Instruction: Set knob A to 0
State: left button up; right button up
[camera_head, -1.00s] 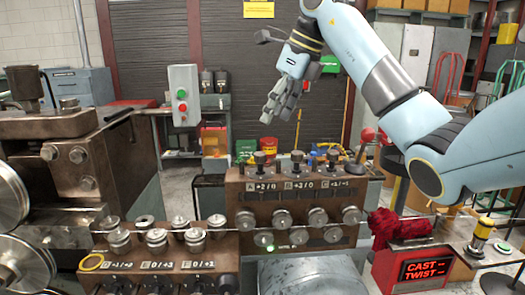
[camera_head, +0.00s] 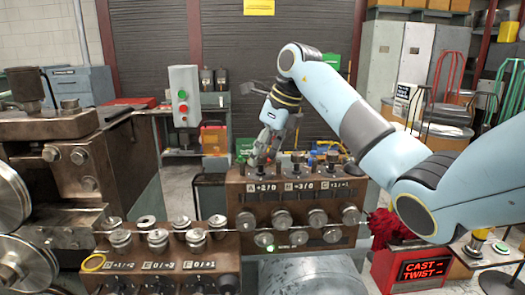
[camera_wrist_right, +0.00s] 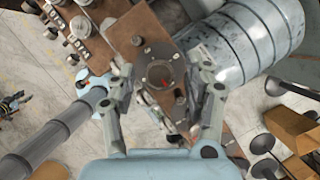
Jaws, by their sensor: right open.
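Knob A's label plate (camera_head: 262,187) is at the left end of the top of the brown block (camera_head: 236,198) and reads "A +2/0". My right gripper (camera_head: 262,158) points down directly over knob A and mostly hides it in the head view. In the right wrist view, my right gripper (camera_wrist_right: 162,80) is open, its two fingers apart on either side of a round dark dial (camera_wrist_right: 152,72) with a small red mark, which seems to be knob A. I cannot tell whether the fingers touch it. My left gripper is not in view.
Knob B (camera_head: 297,160) and knob C (camera_head: 332,158) stand close to the right on the same block. Rollers (camera_head: 283,219) line its front. A lower block (camera_head: 170,268) carries D, E and F. A grey drum (camera_head: 315,277) lies in front.

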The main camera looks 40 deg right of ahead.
grip_shut()
